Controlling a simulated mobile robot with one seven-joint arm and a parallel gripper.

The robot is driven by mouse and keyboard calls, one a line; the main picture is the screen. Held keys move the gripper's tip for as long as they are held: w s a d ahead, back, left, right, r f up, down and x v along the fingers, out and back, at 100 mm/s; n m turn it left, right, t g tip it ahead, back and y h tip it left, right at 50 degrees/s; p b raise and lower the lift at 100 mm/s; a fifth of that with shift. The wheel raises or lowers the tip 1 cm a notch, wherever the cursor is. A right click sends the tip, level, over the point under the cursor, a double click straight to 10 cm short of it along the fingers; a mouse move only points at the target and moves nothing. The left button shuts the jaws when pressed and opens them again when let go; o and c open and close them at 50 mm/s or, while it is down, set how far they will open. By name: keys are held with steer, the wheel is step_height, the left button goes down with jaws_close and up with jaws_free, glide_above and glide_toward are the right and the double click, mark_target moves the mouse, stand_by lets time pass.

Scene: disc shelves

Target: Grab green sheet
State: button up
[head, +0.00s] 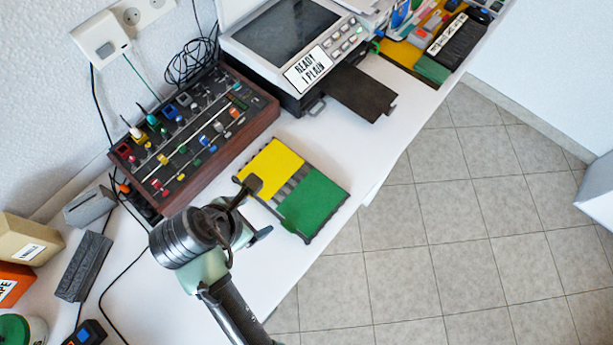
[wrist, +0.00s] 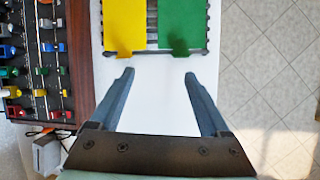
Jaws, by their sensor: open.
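A green sheet (head: 312,204) lies flat on the right side of a dark ribbed rack on the white desk. It also shows in the wrist view (wrist: 190,25), with a small tab at its near edge. A yellow sheet (head: 271,167) lies beside it on the same dark rack (wrist: 153,20); the yellow sheet also shows in the wrist view (wrist: 124,24). My gripper (wrist: 160,76) is open and empty. Its fingertips are apart, short of the rack's near edge, with the right fingertip roughly in line with the green tab. In the head view my arm covers the rack's left corner.
A wooden-framed control panel (head: 195,135) with knobs and sliders stands left of the rack. A printer (head: 300,45) with a dark output tray (head: 360,93) is behind it. The desk edge and tiled floor (head: 450,220) lie to the right. White desk is bare around the rack.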

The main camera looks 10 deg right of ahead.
step_height(320, 180, down, 3)
steer(key=s+d+n+g, duration=0.1)
steer(key=s, duration=0.2)
glide_above(285, 228)
steer(key=s+a, duration=0.2)
step_height(285, 228, down, 5)
steer(key=shift+b+x, duration=0.55)
steer(key=shift+x, duration=2.65)
steer(key=shift+w+h, duration=0.15)
steer(key=shift+h, duration=0.15)
jaws_close()
